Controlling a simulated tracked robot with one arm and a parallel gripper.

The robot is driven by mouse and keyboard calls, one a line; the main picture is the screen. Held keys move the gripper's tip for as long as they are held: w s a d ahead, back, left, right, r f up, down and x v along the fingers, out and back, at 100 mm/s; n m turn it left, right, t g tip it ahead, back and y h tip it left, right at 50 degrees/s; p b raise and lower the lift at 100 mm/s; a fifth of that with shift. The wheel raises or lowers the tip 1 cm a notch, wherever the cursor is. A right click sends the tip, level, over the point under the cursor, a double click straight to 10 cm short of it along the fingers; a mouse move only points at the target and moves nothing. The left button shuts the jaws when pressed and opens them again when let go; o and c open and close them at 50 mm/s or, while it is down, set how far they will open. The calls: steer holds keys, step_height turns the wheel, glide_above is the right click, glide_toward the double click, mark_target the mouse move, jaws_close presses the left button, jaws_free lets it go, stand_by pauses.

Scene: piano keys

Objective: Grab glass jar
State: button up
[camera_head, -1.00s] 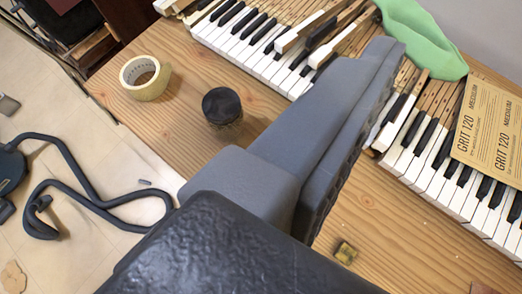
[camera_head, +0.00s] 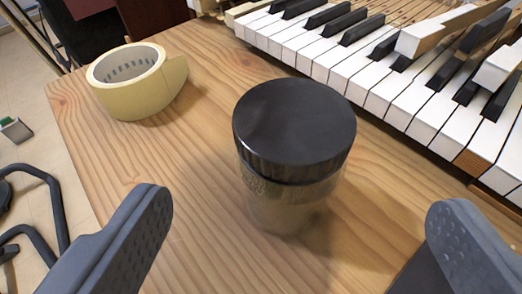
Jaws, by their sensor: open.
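The glass jar (camera_head: 285,205) stands upright on the wooden table, with a black ribbed lid (camera_head: 295,120) on top. Its clear body looks brownish from the wood behind it. My gripper (camera_head: 300,225) is open, with one grey finger at the lower left and the other at the lower right. The jar stands ahead of the gap between the fingers, and neither finger appears to touch it. The jar's base is visible, and nothing hides it.
A roll of yellowish tape (camera_head: 130,82) lies on the wooden table (camera_head: 205,150) left of the jar. Piano keys (camera_head: 365,85) run behind and right of it, with loose keys (camera_head: 440,30) on top. The table's left edge drops to a tiled floor.

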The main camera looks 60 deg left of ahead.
mark_target(298, 165)
steer(key=x, duration=0.5)
steer(key=shift+a+r+b+x, duration=0.15)
steer(key=shift+b+x, duration=0.1)
steer(key=shift+x, duration=0.7)
steer(key=shift+r+b+x, duration=0.2)
steer(key=shift+x, duration=0.8)
steer(key=shift+a+r+b+x, duration=0.15)
steer(key=shift+b+x, duration=0.1)
steer(key=shift+x, duration=0.7)
steer(key=shift+d, duration=0.1)
steer(key=shift+c, duration=0.3)
steer(key=c, duration=1.3)
steer(key=shift+r, duration=0.1)
